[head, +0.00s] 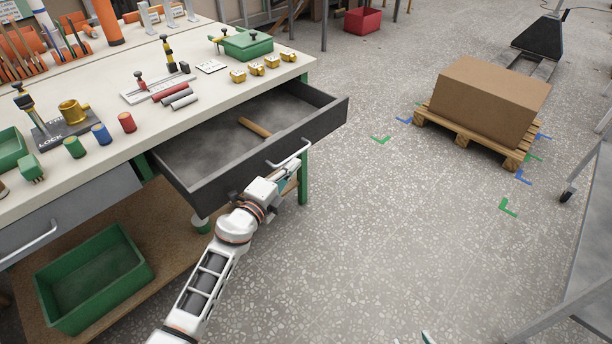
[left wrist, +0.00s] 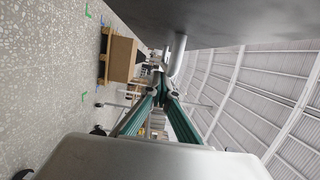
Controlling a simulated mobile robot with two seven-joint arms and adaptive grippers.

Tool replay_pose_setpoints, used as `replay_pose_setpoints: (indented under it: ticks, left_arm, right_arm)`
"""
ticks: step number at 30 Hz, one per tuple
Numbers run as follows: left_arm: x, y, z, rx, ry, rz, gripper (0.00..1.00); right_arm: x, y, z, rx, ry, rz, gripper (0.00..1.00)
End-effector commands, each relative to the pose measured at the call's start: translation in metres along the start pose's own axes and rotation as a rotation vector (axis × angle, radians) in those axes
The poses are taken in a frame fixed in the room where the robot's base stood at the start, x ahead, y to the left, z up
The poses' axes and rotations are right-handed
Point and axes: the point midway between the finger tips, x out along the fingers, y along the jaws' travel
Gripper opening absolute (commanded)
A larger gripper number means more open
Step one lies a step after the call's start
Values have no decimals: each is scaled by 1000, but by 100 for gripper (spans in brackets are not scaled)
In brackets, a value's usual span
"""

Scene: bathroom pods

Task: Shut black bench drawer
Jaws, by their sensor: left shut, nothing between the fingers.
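The black bench drawer (head: 325,121) is pulled well out from under the white worktop in the head view. My left gripper (head: 291,170) is just in front of the drawer front, at the handle. In the left wrist view its green fingers (left wrist: 160,82) meet at the tips with nothing between them. Whether they touch the handle is unclear. Only a small white-and-green bit, perhaps my right gripper (head: 428,338), shows at the bottom edge.
The worktop (head: 215,110) carries several coloured cylinders, yellow pieces and a green box (head: 247,44). A grey drawer (head: 75,210) and a green bin (head: 95,275) are at lower left. A cardboard box (head: 490,97) stands on a pallet. Speckled floor between is clear.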

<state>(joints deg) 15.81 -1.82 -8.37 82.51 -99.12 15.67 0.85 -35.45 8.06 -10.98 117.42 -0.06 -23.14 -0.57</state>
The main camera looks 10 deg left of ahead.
Motion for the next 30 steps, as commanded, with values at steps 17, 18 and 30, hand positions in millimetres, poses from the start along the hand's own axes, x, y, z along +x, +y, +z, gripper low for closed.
replay_pose_setpoints:
  ticks: [17,18,30]
  left_arm:
    - [37,7,158,3,-7,6,0]
    - [39,7,166,4,-7,7,0]
    - [53,3,218,2,-4,3,0]
  right_arm:
    - [8,-6,20,-6,-18,-7,40]
    - [10,-6,18,-6,-13,-8,40]
    - [14,-10,7,-18,17,-23,40]
